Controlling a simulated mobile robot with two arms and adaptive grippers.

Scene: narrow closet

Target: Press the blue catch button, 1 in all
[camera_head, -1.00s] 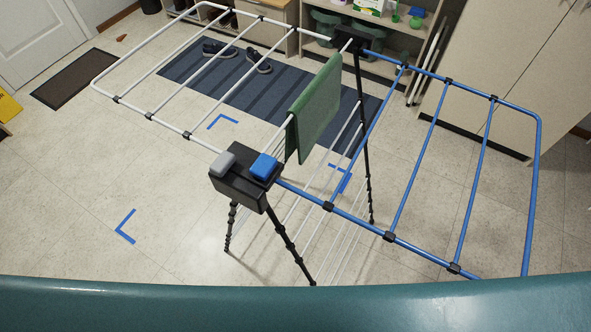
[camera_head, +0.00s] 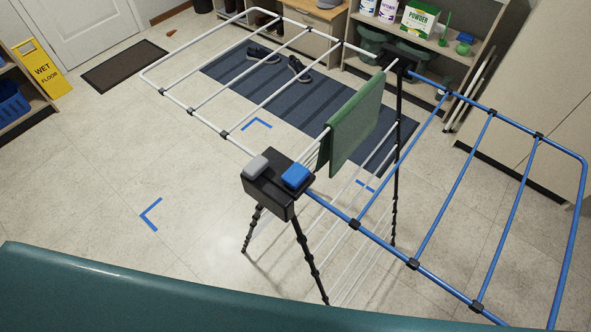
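The blue catch button (camera_head: 297,176) sits on top of the black hub (camera_head: 271,193) at the near end of a folding drying rack. A grey button (camera_head: 255,167) sits to its left on the same hub. The blue wing (camera_head: 428,199) of the rack spreads out to the right, and the white wing (camera_head: 223,68) spreads out to the far left. A green towel (camera_head: 355,124) hangs over the middle rails. Neither of my grippers is in view.
A striped blue rug (camera_head: 309,93) lies under the rack. Shelves with a green powder box (camera_head: 419,20) stand at the back. A yellow wet-floor sign (camera_head: 43,68) stands at left beside a shelf with a blue basket (camera_head: 11,102). The floor left of the hub is clear.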

